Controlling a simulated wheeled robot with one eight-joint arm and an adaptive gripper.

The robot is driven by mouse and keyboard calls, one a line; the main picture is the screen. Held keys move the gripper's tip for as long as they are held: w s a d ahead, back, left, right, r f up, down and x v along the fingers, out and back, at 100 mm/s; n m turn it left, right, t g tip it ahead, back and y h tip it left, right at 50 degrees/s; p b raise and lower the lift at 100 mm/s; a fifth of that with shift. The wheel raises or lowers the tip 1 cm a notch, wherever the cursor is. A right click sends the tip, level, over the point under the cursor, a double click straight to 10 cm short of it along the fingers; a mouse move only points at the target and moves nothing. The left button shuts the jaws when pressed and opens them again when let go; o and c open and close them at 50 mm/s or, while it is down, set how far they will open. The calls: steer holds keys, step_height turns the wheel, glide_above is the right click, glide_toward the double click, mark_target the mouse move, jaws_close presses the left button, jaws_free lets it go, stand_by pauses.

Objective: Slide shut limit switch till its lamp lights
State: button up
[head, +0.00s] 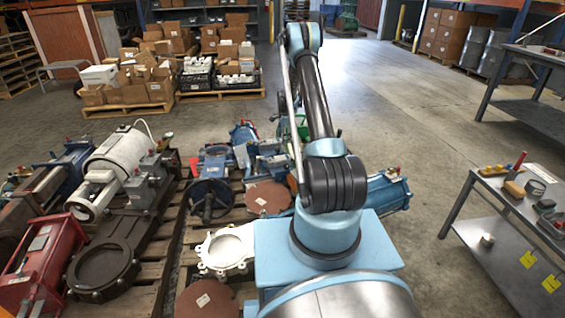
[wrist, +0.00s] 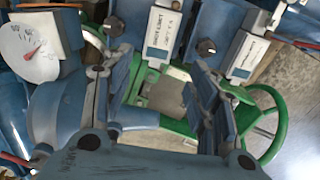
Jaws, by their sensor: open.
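In the wrist view, a white switch box with a small printed label (wrist: 163,32) stands beyond my fingertips, with a black knob (wrist: 112,27) to its left. A second white labelled box (wrist: 244,54) is to the right, with another black knob (wrist: 206,47) beside it. The labels are too small to read surely, so I cannot tell which box is the shut limit switch. I see no lit lamp. My gripper (wrist: 160,72) is open and empty, its fingers over a green valve frame (wrist: 150,118). In the head view my arm hides the gripper.
A green handwheel (wrist: 268,125) is at the right of the wrist view, and a white dial with a red needle (wrist: 30,48) at the left. In the head view, pallets of valves and actuators (head: 125,215) crowd the left; a metal table (head: 500,225) is at the right.

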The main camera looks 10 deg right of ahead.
mark_target(282, 156)
steer(key=f, duration=0.5)
steer(key=w+f, duration=0.1)
steer(key=f, duration=1.1)
steer(key=shift+w+a, duration=0.15)
steer(key=shift+w, duration=0.05)
steer(key=c, duration=1.2)
steer(key=shift+w+a, duration=0.15)
steer(key=shift+w, duration=0.25)
steer(key=shift+c, duration=0.2)
steer(key=o, duration=1.2)
steer(key=shift+o, duration=0.2)
step_height(282, 156, up, 12)
steer(key=s, duration=0.1)
